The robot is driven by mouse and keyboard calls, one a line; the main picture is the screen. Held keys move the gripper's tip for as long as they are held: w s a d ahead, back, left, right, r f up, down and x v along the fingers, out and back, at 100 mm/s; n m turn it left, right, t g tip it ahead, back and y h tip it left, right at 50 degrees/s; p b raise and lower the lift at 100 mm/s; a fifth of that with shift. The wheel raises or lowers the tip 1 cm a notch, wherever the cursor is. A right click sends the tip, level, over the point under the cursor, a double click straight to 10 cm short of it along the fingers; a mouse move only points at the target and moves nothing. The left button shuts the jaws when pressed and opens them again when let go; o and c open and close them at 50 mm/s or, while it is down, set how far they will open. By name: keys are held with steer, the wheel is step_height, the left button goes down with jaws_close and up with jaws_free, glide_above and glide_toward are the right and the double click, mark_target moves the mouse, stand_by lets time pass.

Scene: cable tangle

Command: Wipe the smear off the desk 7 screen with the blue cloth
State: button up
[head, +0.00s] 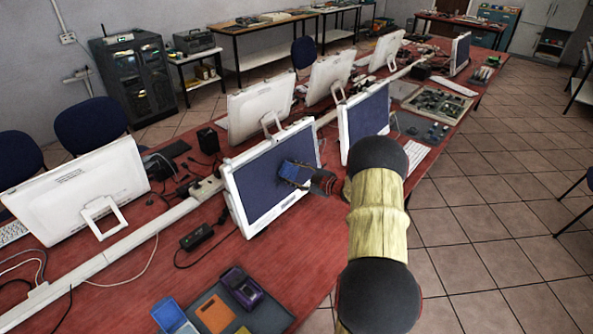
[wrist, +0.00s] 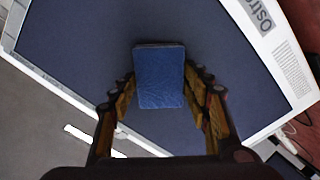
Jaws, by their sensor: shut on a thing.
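My gripper (wrist: 160,95) is shut on the blue cloth (wrist: 159,78), a small flat block between its two fingers. In the head view the cloth (head: 295,172) is in front of the dark screen (head: 262,190) of a white-framed monitor, near its right side. The same screen (wrist: 90,40) fills much of the wrist view. The cloth looks at or very close to the screen; I cannot tell if it touches. I see no smear on the visible part of the screen; the part behind the cloth and gripper is hidden. No desk number is readable.
A second white-framed monitor (head: 368,115) stands just right of my gripper. An orange item (head: 214,313), a purple device (head: 242,287) and a blue box (head: 172,315) lie at the front of the red table. A white cable trunking (head: 120,248) runs along the table behind the screen.

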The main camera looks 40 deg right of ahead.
steer(key=shift+s+a+f+b, duration=0.25)
steer(key=shift+a+f, duration=0.2)
steer(key=shift+a, duration=0.75)
steer(key=shift+s+a+f+b, duration=0.1)
steer(key=shift+a+f+b, duration=0.25)
steer(key=shift+a, duration=0.9)
steer(key=shift+s+a+f+b, duration=0.2)
steer(key=shift+a+f, duration=0.35)
steer(key=shift+a, duration=0.65)
steer(key=shift+s, duration=0.15)
steer(key=shift+p+v, duration=0.85)
steer(key=shift+v, duration=2)
steer(key=shift+s, duration=0.1)
steer(key=v, duration=0.2)
steer(key=shift+s+r+p, duration=0.1)
steer(key=shift+s+p, duration=0.25)
steer(key=shift+s, duration=0.05)
steer(key=shift+w, duration=0.15)
steer(key=b+x, duration=0.2)
steer(key=x, duration=0.4)
steer(key=shift+w, duration=0.3)
